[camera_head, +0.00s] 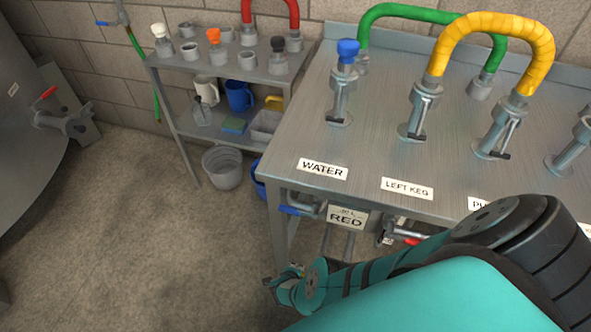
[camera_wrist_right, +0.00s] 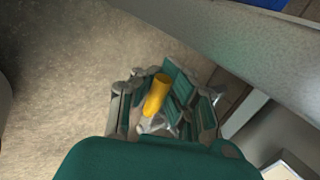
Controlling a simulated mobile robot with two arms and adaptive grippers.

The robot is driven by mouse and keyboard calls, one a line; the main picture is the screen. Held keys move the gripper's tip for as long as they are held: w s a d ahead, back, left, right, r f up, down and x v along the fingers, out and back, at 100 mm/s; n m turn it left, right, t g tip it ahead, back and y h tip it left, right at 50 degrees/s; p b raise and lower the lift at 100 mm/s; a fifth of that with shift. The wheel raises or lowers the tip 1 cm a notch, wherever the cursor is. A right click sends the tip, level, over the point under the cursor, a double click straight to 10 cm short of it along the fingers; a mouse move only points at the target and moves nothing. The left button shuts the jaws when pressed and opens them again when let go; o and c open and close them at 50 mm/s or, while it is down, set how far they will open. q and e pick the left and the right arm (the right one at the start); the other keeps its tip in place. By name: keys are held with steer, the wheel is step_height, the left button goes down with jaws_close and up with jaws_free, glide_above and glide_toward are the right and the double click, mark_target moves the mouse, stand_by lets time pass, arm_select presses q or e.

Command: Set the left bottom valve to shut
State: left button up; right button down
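Under the front edge of the steel bench, in the head view, are a valve with a blue lever (camera_head: 299,211) at the left and a valve with a red lever (camera_head: 405,238) further right, partly hidden by my right arm. My right gripper (camera_head: 285,283) is low in front of the bench. In the right wrist view its fingers (camera_wrist_right: 160,98) are spread, with a yellow lever (camera_wrist_right: 157,95) on a grey fitting between or just beyond them; contact is unclear. The yellow lever is hidden in the head view. Which valve is the left bottom one is not marked. My left gripper is out of view.
The steel bench (camera_head: 300,140) carries upright valves, hoses and labels; a sign (camera_head: 347,217) reading RED hangs below. A shelf (camera_head: 180,105) with cups and a bucket (camera_head: 222,167) stand behind. A tank (camera_head: 25,130) with a red-handled valve (camera_head: 48,94) is left. The floor between is clear.

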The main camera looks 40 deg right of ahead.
steer(key=shift+s+a+f, duration=0.2)
steer(key=shift+s+a, duration=0.2)
steer(key=shift+a, duration=0.05)
steer(key=c, duration=1.5)
jaws_free()
steer(key=shift+r, duration=0.1)
steer(key=shift+o, duration=1.2)
steer(key=shift+w+d, duration=0.15)
steer(key=shift+d, duration=0.05)
